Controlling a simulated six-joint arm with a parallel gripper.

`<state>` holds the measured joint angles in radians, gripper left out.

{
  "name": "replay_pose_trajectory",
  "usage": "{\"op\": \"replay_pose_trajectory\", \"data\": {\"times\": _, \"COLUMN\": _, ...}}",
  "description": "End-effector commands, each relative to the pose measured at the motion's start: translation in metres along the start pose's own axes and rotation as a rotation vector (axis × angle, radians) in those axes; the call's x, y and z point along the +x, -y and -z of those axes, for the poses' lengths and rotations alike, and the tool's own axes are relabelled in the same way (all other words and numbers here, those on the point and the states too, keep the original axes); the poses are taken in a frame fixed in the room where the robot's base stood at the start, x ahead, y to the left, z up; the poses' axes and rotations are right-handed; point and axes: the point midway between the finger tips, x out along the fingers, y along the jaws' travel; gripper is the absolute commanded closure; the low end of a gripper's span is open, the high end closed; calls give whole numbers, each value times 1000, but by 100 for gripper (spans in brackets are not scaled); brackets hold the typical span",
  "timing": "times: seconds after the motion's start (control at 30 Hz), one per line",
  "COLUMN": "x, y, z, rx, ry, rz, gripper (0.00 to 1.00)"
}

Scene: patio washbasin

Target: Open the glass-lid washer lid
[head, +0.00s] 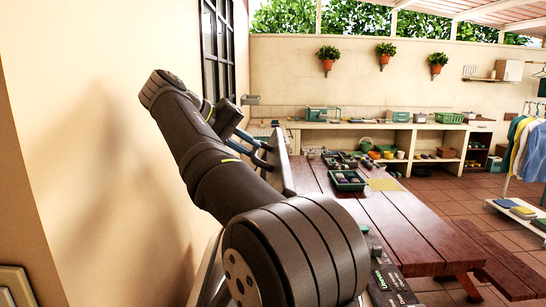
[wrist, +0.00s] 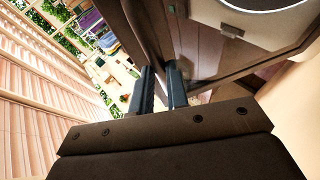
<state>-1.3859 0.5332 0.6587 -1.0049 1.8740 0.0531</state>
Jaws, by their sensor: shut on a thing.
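In the head view the washer's lid (head: 284,168) stands raised as a thin grey panel, seen nearly edge-on behind my arm. My gripper (head: 264,152) is at its upper edge, partly hidden by my arm. In the wrist view my gripper's two dark fingers (wrist: 161,88) are shut on the lid's edge. The dark-framed lid (wrist: 150,32) runs up from between the fingers. The washer's round pale opening (wrist: 268,12) shows at the top right. The washer's dark control panel (head: 388,283) shows at the bottom of the head view; my arm hides much of the body.
A plain wall (head: 105,150) rises close on the left. A wooden table (head: 385,215) with a green crate (head: 347,187) stands just right of the washer. A long counter (head: 350,126) runs along the back. Tiled floor is open at the right.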

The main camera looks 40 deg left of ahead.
Motion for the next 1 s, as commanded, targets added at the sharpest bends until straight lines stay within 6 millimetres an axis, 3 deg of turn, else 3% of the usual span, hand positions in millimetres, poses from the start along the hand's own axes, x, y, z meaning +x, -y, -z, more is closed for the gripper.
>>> {"op": "replay_pose_trajectory", "data": {"times": 0.2, "x": -26, "y": 14, "z": 11, "rx": 0, "ry": -1, "rz": 7, "gripper": 100}}
{"op": "replay_pose_trajectory", "data": {"times": 0.4, "x": -37, "y": 22, "z": 16, "rx": -1, "ry": 1, "rz": 8, "gripper": 100}}
{"op": "replay_pose_trajectory", "data": {"times": 0.97, "x": -41, "y": 29, "z": 18, "rx": -11, "ry": 6, "rz": 10, "gripper": 100}}
{"op": "replay_pose_trajectory", "data": {"times": 1.0, "x": -41, "y": 29, "z": 18, "rx": -11, "ry": 7, "rz": 10, "gripper": 78}}
